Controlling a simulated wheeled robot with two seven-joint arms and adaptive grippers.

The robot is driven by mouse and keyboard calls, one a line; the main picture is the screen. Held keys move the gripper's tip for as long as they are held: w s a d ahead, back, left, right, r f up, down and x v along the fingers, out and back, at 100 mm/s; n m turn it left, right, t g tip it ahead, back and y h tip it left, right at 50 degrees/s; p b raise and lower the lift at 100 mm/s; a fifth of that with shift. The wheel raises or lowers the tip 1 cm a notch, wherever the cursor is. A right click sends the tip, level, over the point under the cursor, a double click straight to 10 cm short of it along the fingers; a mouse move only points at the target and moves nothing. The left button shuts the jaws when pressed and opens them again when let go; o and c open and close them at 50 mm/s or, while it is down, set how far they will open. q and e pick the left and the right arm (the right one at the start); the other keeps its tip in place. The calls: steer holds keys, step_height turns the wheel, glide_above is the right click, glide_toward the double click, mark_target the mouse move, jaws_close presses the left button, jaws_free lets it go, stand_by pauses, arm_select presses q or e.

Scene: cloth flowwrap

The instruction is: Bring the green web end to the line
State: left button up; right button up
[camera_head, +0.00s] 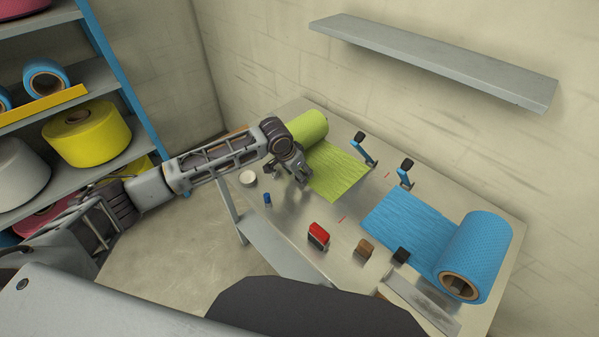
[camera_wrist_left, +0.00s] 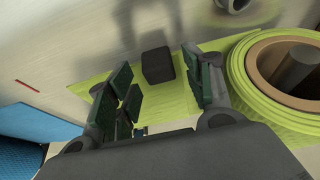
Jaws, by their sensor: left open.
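The green web (camera_head: 343,176) runs flat on the metal table from the green roll (camera_head: 308,127). In the left wrist view, the green web (camera_wrist_left: 178,98) lies under my fingers and the roll (camera_wrist_left: 240,75) is at the right. My left gripper (camera_head: 290,173) is open over the web beside the roll, its fingers apart and empty (camera_wrist_left: 158,85). A dark block (camera_wrist_left: 157,65) shows beyond the gap between the fingers, at the web's edge. A red line mark (camera_head: 342,218) lies on the table, apart from the web; one also shows in the left wrist view (camera_wrist_left: 27,86). My right gripper is out of view.
A blue web (camera_head: 400,222) and blue roll (camera_head: 475,255) lie to the right. Two blue-handled clamps (camera_head: 364,148) (camera_head: 404,172) stand at the back. A red block (camera_head: 318,235), brown block (camera_head: 364,249) and black block (camera_head: 401,255) sit along the front. A wall shelf (camera_head: 435,60) hangs above.

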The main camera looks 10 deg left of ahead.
arm_select(q)
steer(key=shift+f, duration=0.2)
steer(key=shift+c, duration=0.2)
steer(key=shift+d, duration=0.1)
jaws_close()
